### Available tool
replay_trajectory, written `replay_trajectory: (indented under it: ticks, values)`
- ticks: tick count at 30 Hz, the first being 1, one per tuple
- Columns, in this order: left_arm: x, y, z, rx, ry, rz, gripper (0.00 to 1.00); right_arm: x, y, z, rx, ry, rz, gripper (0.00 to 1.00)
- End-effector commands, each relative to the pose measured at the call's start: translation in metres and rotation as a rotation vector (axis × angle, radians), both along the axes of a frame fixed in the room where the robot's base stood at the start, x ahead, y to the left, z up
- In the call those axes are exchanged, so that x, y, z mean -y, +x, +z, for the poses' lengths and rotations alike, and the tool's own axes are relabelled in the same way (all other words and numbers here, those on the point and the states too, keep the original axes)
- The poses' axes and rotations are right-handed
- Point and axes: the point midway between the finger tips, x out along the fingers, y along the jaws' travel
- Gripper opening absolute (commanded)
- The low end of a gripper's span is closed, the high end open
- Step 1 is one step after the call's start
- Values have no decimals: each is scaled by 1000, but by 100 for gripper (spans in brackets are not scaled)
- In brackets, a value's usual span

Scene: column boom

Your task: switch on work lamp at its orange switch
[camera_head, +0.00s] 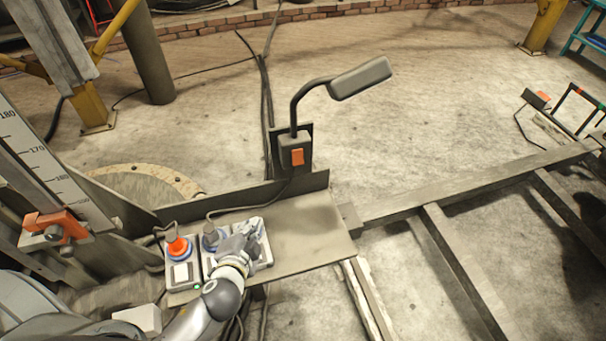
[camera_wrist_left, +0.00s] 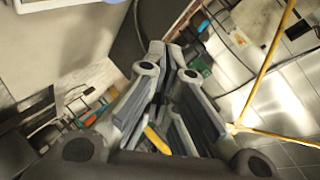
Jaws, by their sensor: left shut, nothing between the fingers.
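The work lamp (camera_head: 361,78) stands at the back edge of the metal shelf in the head view, its grey head on a bent black neck. Its orange switch (camera_head: 297,157) sits on the front of the grey box at the neck's foot. My left gripper (camera_head: 250,232) is shut and empty, over the control boxes on the shelf, below and left of the switch and apart from it. In the left wrist view the closed fingers (camera_wrist_left: 172,62) point up the picture; I cannot make out the lamp there. My right gripper is not in view.
The shelf (camera_head: 310,232) carries a control box with an orange-red knob (camera_head: 177,245) beside my gripper. A raised back plate (camera_head: 250,200) runs along its rear edge. An orange clamp (camera_head: 60,227) and scale are left. The shelf's right part is bare.

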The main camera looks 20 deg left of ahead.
Motion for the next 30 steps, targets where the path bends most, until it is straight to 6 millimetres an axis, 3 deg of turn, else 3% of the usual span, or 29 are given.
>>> replay_trajectory:
  ticks: [6, 10, 18, 30]
  values:
    - [36, 22, 48, 209, 240, -264, 0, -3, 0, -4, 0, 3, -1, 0]
    - [58, 24, 64, 287, 348, -390, 0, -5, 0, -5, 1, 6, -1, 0]
    - [80, 22, 74, 350, 447, -511, 0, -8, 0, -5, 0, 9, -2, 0]
    - [81, 24, 75, 353, 450, -514, 0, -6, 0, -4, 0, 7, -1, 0]
